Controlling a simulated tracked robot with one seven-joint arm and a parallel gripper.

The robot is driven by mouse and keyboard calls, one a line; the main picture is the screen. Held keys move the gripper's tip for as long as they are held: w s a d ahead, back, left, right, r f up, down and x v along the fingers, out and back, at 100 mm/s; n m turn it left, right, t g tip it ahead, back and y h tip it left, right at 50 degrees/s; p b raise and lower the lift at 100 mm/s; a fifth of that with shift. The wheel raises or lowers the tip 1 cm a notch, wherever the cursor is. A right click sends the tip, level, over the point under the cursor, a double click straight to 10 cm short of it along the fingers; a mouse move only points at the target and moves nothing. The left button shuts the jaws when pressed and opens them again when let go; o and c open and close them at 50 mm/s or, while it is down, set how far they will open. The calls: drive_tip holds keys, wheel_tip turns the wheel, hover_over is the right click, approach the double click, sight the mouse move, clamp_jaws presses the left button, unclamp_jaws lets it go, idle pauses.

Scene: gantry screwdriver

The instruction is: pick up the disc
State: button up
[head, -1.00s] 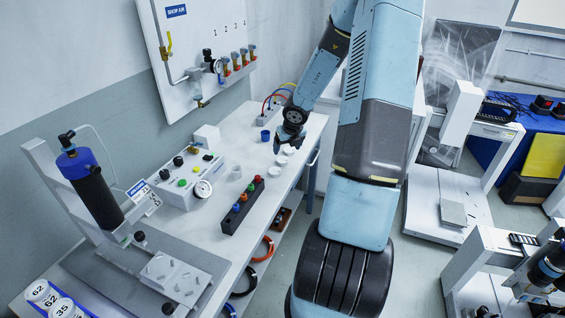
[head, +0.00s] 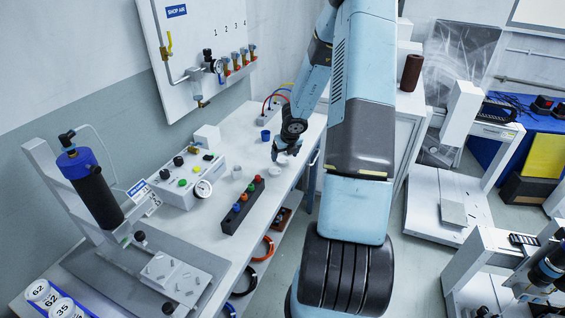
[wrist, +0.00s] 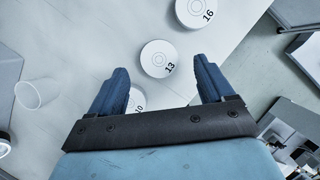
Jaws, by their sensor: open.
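A white disc marked 13 (wrist: 157,56) lies on the bench, between and just beyond my fingertips in the wrist view. A white disc marked 16 (wrist: 193,10) lies farther up. A disc marked 10 (wrist: 137,99) is partly hidden by my left finger and the gripper's bar. My gripper (wrist: 159,70) is open and empty, with its two blue fingers apart. In the head view my gripper (head: 283,150) hangs over the far part of the bench, close to white discs (head: 275,171). Their numbers cannot be read there.
A translucent cup (wrist: 38,93) stands left of the fingers. More numbered discs (head: 38,290) are at the near left.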

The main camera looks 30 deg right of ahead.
sight(283, 161)
drive_tip(key=shift+x, duration=1.45)
drive_tip(key=shift+c, duration=0.5)
drive_tip(key=c, duration=1.1)
